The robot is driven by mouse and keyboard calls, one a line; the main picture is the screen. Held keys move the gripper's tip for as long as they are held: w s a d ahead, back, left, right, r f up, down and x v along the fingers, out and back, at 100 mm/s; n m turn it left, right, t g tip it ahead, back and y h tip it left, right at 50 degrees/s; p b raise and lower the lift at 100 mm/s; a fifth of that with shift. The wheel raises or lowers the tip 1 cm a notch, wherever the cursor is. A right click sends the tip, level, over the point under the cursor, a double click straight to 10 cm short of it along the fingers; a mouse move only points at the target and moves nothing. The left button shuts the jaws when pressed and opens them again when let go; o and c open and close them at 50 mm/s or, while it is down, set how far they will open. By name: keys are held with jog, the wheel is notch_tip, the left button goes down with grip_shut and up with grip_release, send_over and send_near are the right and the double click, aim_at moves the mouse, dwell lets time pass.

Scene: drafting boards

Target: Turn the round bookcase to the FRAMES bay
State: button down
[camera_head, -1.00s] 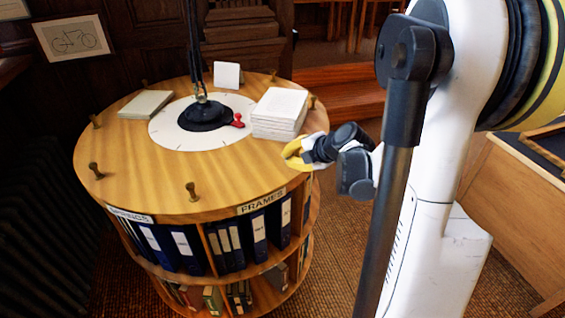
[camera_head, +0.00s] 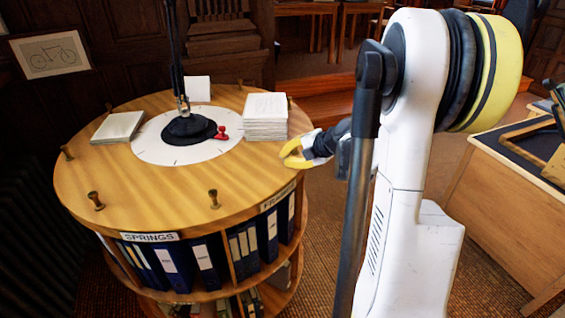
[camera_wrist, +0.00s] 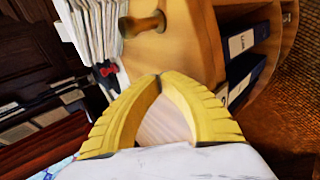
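The round bookcase (camera_head: 150,190) has a wooden top with brass-coloured pegs around its rim. The FRAMES label (camera_head: 279,196) is on its right front, partly shaded; the SPRINGS label (camera_head: 150,237) is at the front. A red pointer (camera_head: 221,132) sits on the white dial (camera_head: 160,150), on its right side. My gripper (camera_head: 290,156) is at the right edge of the top, its yellow fingers tip to tip. In the wrist view the fingertips (camera_wrist: 159,80) meet with no peg between them. A peg (camera_wrist: 145,22) stands beyond them. I cannot tell whether the fingers touch the bookcase.
A stack of white paper (camera_head: 265,117), a thin book or pad (camera_head: 117,127) and a white card (camera_head: 197,89) lie or stand on the top. A black lamp stem rises from the dial's middle. A wooden desk (camera_head: 500,200) stands at the right.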

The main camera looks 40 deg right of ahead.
aim_at(300, 146)
jog(key=shift+d, duration=0.1)
jog(key=shift+n+y, duration=0.3)
jog(key=shift+n, duration=0.1)
jog(key=shift+w+d, duration=0.5)
jog(key=shift+d, duration=0.45)
jog(key=shift+w+d, duration=0.45)
jog(key=shift+d, duration=0.45)
jog(key=shift+w+d, duration=0.5)
jog(key=shift+d, duration=0.55)
jog(key=shift+n+y, duration=0.3)
jog(key=shift+n, duration=0.1)
jog(key=shift+w+d, duration=0.6)
jog(key=shift+d, duration=0.25)
jog(key=shift+w+d, duration=0.6)
jog(key=shift+d, duration=0.25)
jog(key=shift+w+d, duration=0.6)
jog(key=shift+d, duration=0.25)
jog(key=shift+s+a+r, duration=0.45)
jog(key=shift+s+r, duration=0.05)
jog(key=shift+r, duration=0.1)
notch_tip(300, 146, up, 8)
jog(key=p, duration=0.5)
